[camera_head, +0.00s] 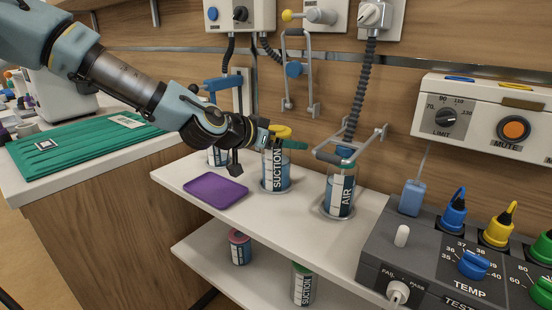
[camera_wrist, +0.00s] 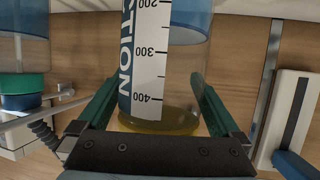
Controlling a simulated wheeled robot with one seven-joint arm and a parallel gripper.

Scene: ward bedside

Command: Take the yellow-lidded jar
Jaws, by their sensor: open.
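The yellow-lidded jar (camera_head: 276,172), labelled SUCTION, stands upright in a ring holder on the white upper shelf (camera_head: 290,222). Its yellow lid (camera_head: 281,131) is partly hidden by my gripper (camera_head: 265,150), which reaches in from the left at lid height. In the wrist view the jar (camera_wrist: 185,65) appears upside down, with its label and scale facing the camera. There my gripper (camera_wrist: 155,80) is open, with one green finger on each side of the jar near its lid end. Whether either finger touches the jar cannot be told.
Another jar (camera_head: 217,157) is partly hidden behind my gripper. A purple tray (camera_head: 215,191) lies in front. Two jars, pink-lidded (camera_head: 240,248) and green-lidded (camera_head: 303,285), stand on the lower shelf.

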